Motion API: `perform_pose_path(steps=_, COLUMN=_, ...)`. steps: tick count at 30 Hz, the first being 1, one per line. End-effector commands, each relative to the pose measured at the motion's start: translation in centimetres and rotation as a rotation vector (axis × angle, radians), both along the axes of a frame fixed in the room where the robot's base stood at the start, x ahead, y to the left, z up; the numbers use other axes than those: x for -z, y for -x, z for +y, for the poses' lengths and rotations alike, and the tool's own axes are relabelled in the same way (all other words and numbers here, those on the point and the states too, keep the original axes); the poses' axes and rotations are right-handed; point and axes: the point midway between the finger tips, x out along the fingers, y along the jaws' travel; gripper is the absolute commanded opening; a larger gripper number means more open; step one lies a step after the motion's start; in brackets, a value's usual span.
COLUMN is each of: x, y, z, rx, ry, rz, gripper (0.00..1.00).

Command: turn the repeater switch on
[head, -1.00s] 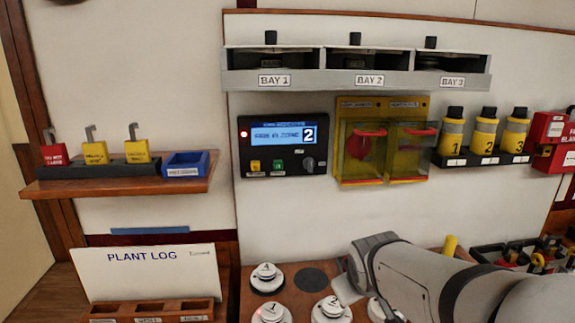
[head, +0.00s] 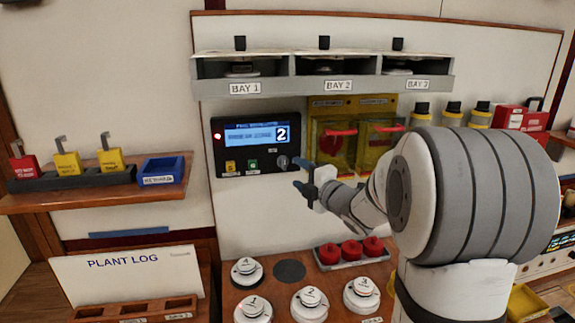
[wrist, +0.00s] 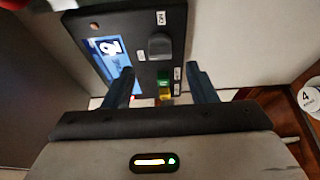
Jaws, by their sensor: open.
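A black panel (head: 256,145) on the wall has a lit blue screen (head: 250,134) showing a 2, and a red light at its left. A dark knob (head: 282,162) sits at its lower right, beside a green button (head: 253,164) and a yellow button (head: 230,167). I take the knob as the repeater switch; its title is too small to read surely. My gripper (head: 302,176) is open and empty, just right of the knob. In the wrist view the knob (wrist: 160,46) lies beyond the gap between my fingertips (wrist: 158,78), apparently untouched.
Yellow clear-fronted boxes (head: 357,140) hang close right of the panel, behind my arm. A grey shelf with bays (head: 320,86) is above. White round detectors (head: 310,303) and red pieces (head: 350,250) stand below. A blue tray (head: 162,171) is at the left.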

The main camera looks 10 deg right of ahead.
Motion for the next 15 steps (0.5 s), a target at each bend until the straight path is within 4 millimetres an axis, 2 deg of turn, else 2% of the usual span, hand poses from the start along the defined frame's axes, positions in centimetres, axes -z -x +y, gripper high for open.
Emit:
perform_pose_path(steps=6, x=-0.2, y=-3.4, z=1.5, rx=-0.002, ry=-0.002, rz=0.003, gripper=0.51)
perform_pose_path(steps=10, x=-0.1, y=-4.6, z=2.0, rx=-0.001, ry=-0.003, rz=0.003, gripper=0.51)
perform_pose_path(steps=15, x=0.0, y=-5.2, z=2.2, rx=0.001, ry=-0.002, rz=0.002, gripper=0.51)
